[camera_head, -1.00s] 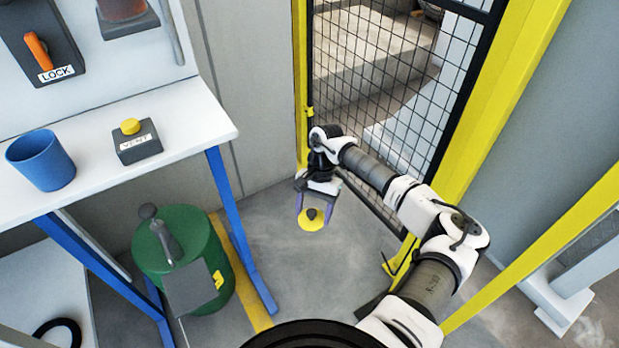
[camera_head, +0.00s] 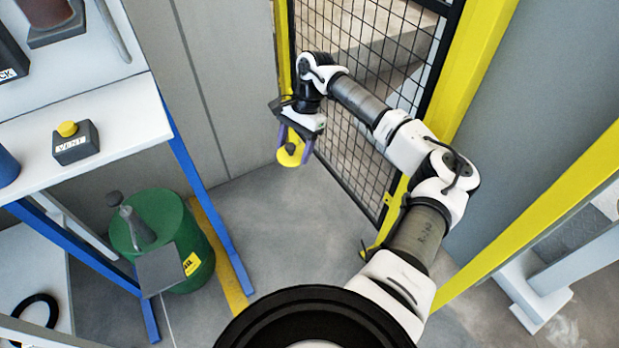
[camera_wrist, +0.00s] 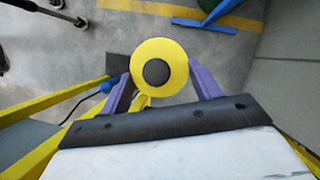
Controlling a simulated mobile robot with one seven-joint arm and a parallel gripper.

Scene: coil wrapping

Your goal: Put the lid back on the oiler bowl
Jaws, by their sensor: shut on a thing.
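The lid (camera_head: 291,150) is a yellow disc with a dark round knob. It also shows in the wrist view (camera_wrist: 160,67), between the two purple fingers. My gripper (camera_head: 294,142) is shut on the lid and holds it in the air over the floor, beside the mesh fence. In the wrist view my gripper (camera_wrist: 160,82) has a finger on each side of the lid. I cannot make out the oiler bowl in these frames.
A white bench (camera_head: 110,125) with blue legs carries the VENT button box (camera_head: 76,143). The mesh fence (camera_head: 350,130) with yellow posts is close behind my arm. Floor between drum and fence is clear.

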